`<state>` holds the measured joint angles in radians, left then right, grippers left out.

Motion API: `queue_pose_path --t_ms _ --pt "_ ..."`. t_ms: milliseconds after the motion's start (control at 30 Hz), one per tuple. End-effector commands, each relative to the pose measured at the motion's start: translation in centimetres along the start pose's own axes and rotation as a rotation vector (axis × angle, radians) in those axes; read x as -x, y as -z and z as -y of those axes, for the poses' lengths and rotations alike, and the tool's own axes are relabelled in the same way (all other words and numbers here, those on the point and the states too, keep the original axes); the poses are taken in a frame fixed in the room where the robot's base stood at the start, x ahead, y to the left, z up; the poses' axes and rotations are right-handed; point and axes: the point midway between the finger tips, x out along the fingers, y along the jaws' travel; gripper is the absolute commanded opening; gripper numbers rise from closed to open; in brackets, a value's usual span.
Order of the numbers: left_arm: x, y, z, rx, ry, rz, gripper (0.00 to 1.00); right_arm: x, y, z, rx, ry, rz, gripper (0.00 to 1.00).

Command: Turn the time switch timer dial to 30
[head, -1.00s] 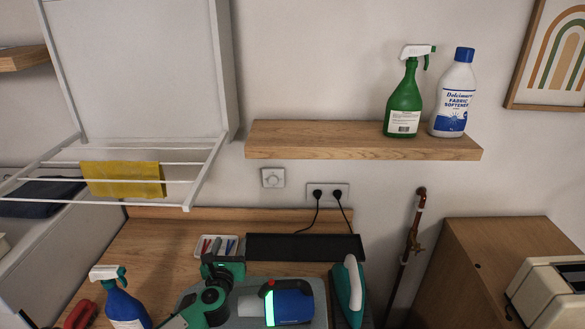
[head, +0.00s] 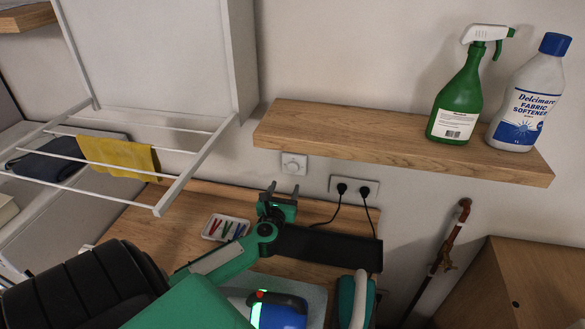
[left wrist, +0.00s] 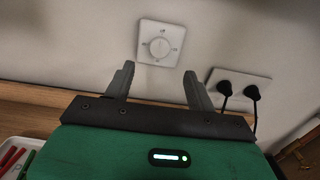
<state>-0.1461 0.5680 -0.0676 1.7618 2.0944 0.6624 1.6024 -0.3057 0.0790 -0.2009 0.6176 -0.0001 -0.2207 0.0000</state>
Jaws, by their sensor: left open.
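The time switch timer dial (head: 293,163) is a round white knob on a square white wall plate, under the wooden shelf. In the left wrist view the dial (left wrist: 159,46) shows small marks around it, too small to read. My left gripper (head: 285,187) is open and empty, just below the dial in the head view. In the left wrist view its two grey fingers (left wrist: 158,78) stand apart, below the plate and not touching it. My right gripper is not in view.
A double socket (head: 353,189) with two black plugs and cords is right of the dial. The shelf (head: 390,138) above holds a green spray bottle (head: 460,100) and a fabric softener bottle (head: 525,105). A drying rack (head: 130,150) with a yellow cloth juts out at left.

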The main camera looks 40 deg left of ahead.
Motion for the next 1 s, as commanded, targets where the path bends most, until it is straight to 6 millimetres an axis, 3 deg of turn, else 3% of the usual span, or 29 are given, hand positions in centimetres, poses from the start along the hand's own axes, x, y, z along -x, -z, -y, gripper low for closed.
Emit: queue_pose_path --t_ms 200,500,700,1000 --pt "-4.0 -0.4 0.0 -0.002 -0.002 0.002 0.56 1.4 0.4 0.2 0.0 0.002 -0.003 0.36" --pt "-8.2 -0.2 0.0 -0.001 -0.001 0.0 0.56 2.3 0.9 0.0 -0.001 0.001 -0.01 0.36" --pt "-9.4 -0.1 0.0 0.0 0.0 0.001 0.56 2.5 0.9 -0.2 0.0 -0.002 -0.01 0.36" --pt "-9.6 0.0 0.0 0.0 0.0 0.0 0.56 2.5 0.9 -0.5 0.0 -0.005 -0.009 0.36"
